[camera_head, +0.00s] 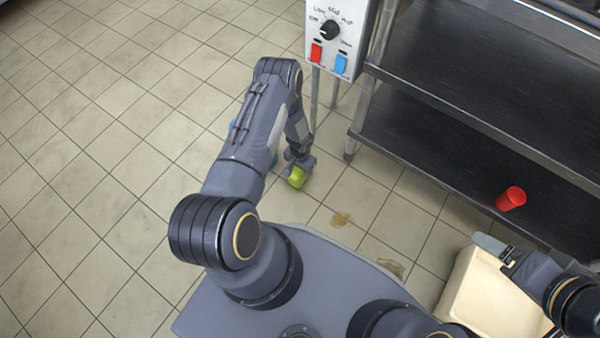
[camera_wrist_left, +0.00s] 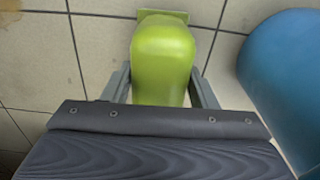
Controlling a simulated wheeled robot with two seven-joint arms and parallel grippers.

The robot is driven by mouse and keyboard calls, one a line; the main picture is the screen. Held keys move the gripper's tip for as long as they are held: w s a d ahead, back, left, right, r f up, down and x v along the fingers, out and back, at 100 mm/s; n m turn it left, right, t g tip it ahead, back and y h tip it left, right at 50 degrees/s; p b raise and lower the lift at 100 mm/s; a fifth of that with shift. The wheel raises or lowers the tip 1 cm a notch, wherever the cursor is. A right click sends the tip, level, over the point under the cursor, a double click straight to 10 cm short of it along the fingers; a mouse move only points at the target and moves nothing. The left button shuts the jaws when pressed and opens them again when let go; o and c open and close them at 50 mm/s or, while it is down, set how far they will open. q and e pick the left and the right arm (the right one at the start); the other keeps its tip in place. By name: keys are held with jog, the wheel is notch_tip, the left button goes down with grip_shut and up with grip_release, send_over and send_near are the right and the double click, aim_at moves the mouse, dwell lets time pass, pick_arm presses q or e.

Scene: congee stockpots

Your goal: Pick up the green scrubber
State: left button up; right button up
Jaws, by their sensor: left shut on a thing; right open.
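The green scrubber (camera_head: 297,178) is at my left gripper (camera_head: 299,168), in front of the metal shelf and over the tiled floor. In the left wrist view the scrubber (camera_wrist_left: 163,60) is a rounded green block with a flat edge at its far end. The two grey fingers of my left gripper (camera_wrist_left: 161,85) are on either side of it and shut on it. I cannot tell whether the scrubber touches the floor. My right gripper (camera_head: 492,247) is open at the lower right, by a cream bin.
A blue rounded object (camera_wrist_left: 285,75) stands close beside the scrubber. The metal shelf (camera_head: 430,140) holds a red cylinder (camera_head: 510,198). A control box (camera_head: 337,38) hangs at the shelf's left end. The cream bin (camera_head: 490,295) is at lower right. Stains (camera_head: 341,219) mark the floor; the left floor is clear.

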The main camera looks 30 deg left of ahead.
pick_arm(q)
jog(key=shift+r, duration=0.55)
notch_tip(320, 180, up, 3)
jog(key=shift+f+p, duration=0.2)
jog(key=shift+p, duration=0.65)
jog(key=s+r+p, duration=0.1)
jog(key=r, duration=0.1)
jog(key=s+d+r+p, duration=0.1)
jog(key=s+r, duration=0.1)
jog(key=s+d+r+p, duration=0.1)
jog(key=r, duration=0.1)
jog(key=shift+s+d, duration=0.1)
jog(key=shift+s, duration=0.1)
jog(key=s+d+r+p, duration=0.1)
jog(key=s, duration=0.1)
jog(key=s+d+r+p, duration=0.1)
jog(key=s, duration=0.2)
jog(key=s+d+r+p, duration=0.1)
jog(key=s, duration=0.2)
jog(key=shift+s+d+r, duration=0.15)
jog(key=shift+d, duration=0.25)
